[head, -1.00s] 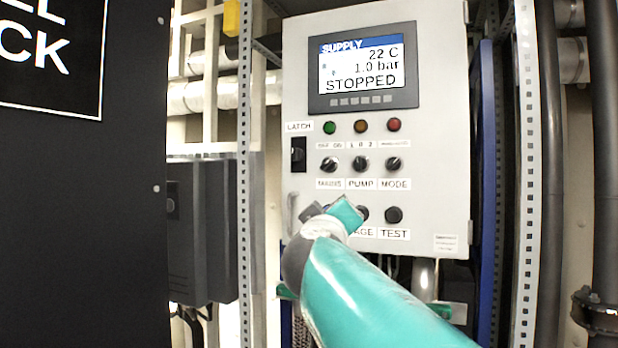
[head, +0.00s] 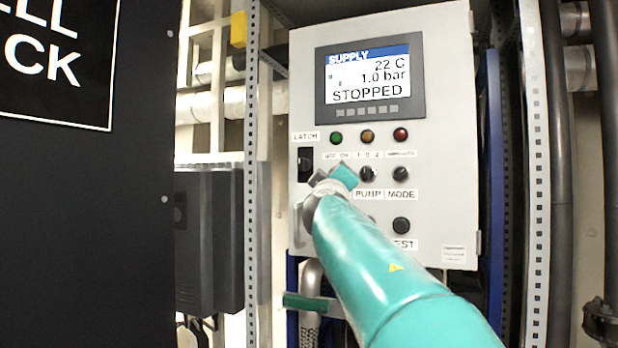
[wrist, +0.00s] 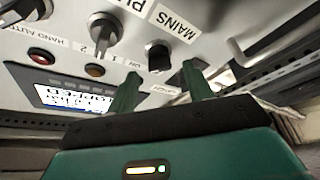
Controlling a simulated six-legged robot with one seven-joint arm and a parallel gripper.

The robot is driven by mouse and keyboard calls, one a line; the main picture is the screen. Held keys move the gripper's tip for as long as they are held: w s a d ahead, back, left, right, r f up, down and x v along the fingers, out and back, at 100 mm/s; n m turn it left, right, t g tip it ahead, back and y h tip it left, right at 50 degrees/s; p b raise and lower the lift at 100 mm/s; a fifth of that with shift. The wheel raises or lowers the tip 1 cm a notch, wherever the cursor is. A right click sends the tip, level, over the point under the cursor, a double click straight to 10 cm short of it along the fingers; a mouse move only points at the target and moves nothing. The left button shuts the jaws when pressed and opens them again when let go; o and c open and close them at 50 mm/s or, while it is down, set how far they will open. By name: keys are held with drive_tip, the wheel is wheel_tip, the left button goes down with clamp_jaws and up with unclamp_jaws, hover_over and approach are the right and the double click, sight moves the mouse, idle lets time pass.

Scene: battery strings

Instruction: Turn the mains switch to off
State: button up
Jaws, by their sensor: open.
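The mains switch (wrist: 158,56) is a black rotary knob on the grey control panel (head: 440,205), with a MAINS label (wrist: 173,22) beside it in the wrist view. In the head view my gripper hides the knob; the OFF ON label (head: 335,155) shows just above. My gripper (wrist: 162,70) is open and empty, its two green fingers to either side of the knob in the wrist view. I cannot tell whether they touch it. In the head view my gripper (head: 333,177) is in front of the mains position. The knob's exact setting is unclear.
The pump knob (head: 367,174) and mode knob (head: 400,174) sit to the right. A black latch (head: 305,165) is close on the left. The test button (head: 401,225) is below. The display (head: 369,75) reads STOPPED. A perforated metal post (head: 250,200) stands left of the panel.

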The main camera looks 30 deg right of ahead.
drive_tip(key=shift+x, duration=1.55)
drive_tip(key=c, duration=1)
drive_tip(key=shift+n, duration=0.7)
drive_tip(key=n+g+y, duration=0.1)
drive_tip(key=n, duration=0.4)
drive_tip(key=n+g+y, duration=0.1)
drive_tip(key=n+g, duration=0.1)
drive_tip(key=n, duration=0.3)
drive_tip(key=n+g+y, duration=0.1)
drive_tip(key=n+g, duration=0.1)
drive_tip(key=n, duration=0.3)
drive_tip(key=shift+r+n, duration=0.4)
